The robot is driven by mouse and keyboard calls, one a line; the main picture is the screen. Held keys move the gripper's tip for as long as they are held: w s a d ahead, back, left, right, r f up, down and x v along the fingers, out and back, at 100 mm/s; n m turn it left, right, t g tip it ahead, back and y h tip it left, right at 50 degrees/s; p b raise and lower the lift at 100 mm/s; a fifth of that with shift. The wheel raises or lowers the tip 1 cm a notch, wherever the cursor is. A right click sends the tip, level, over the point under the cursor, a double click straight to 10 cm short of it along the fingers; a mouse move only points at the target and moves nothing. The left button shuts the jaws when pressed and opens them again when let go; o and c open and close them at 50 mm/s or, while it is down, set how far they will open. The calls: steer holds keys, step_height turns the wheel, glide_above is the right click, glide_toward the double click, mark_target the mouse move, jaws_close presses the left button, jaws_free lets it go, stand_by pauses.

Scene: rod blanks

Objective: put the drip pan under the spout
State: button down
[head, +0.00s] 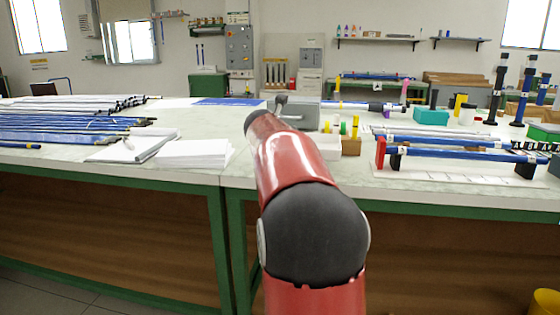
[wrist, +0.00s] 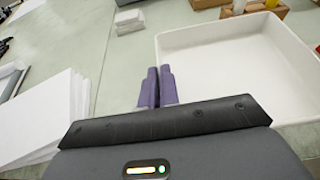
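The drip pan (wrist: 235,52) is a shallow white square tray on the bench at the right of the wrist view. In the head view, its white side (head: 327,147) shows just right of my arm, which hides the rest. My gripper (wrist: 158,72) has two purple fingers close together at the pan's left wall, with the rim running in between them. It looks shut on that wall. In the head view my arm hides the fingers. A grey box-like unit (head: 300,115) stands behind the pan; I cannot make out a spout on it.
A white paper stack (wrist: 45,115) lies left of the gripper, and a small white block (wrist: 129,20) beyond it. A blue rod on supports (head: 460,149) lies further right. Bare bench shows between paper and pan.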

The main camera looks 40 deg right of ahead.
steer(key=shift+f+b, duration=0.95)
steer(key=shift+f, duration=1.2)
steer(key=shift+f, duration=0.1)
steer(key=c, duration=1.6)
jaws_free()
steer(key=shift+c, duration=0.2)
steer(key=shift+s+a+r, duration=0.1)
steer(key=shift+r, duration=0.1)
steer(key=v, duration=1.1)
steer(key=shift+s+a, duration=0.25)
